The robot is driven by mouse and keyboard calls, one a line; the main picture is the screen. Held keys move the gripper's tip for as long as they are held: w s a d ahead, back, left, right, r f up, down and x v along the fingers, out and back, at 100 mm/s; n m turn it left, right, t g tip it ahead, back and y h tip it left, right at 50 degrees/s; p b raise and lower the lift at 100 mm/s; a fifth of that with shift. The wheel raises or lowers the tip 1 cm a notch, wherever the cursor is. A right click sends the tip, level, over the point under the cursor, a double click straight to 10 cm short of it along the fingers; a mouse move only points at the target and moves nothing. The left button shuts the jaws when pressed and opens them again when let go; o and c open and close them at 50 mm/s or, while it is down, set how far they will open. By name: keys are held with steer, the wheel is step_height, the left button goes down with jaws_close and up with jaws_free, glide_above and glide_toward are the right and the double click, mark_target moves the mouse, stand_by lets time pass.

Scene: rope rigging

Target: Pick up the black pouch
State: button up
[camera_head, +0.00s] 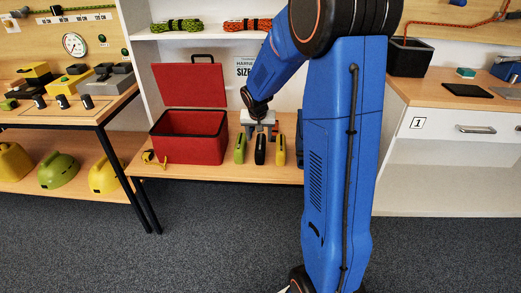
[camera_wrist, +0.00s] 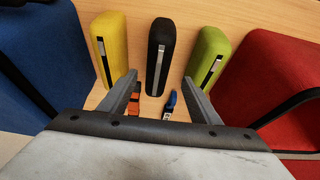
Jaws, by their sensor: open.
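The black pouch (camera_head: 260,149) stands upright on the wooden shelf, between a green pouch (camera_head: 240,148) and a yellow pouch (camera_head: 281,150). In the wrist view the black pouch (camera_wrist: 160,58) has a grey strip down its front and stands centred beyond my fingertips. My gripper (camera_wrist: 161,82) is open, with one finger toward the yellow pouch and the other toward the green pouch. It is empty, and the black pouch is ahead of the fingers, not visibly touched. In the head view my gripper (camera_head: 258,133) is just above and behind the pouches, partly hidden.
A red box (camera_head: 188,150) with its lid up stands left of the pouches. A blue object (camera_wrist: 45,60) stands on the other side. A small orange item (camera_wrist: 133,103) and a small blue item (camera_wrist: 170,104) lie near the black pouch. Dark carpet in front is clear.

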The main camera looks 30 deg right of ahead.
mark_target(260, 141)
steer(key=shift+d+x, duration=0.2)
steer(key=shift+x, duration=2.5)
steer(key=shift+f, duration=0.2)
steer(key=c, duration=1.3)
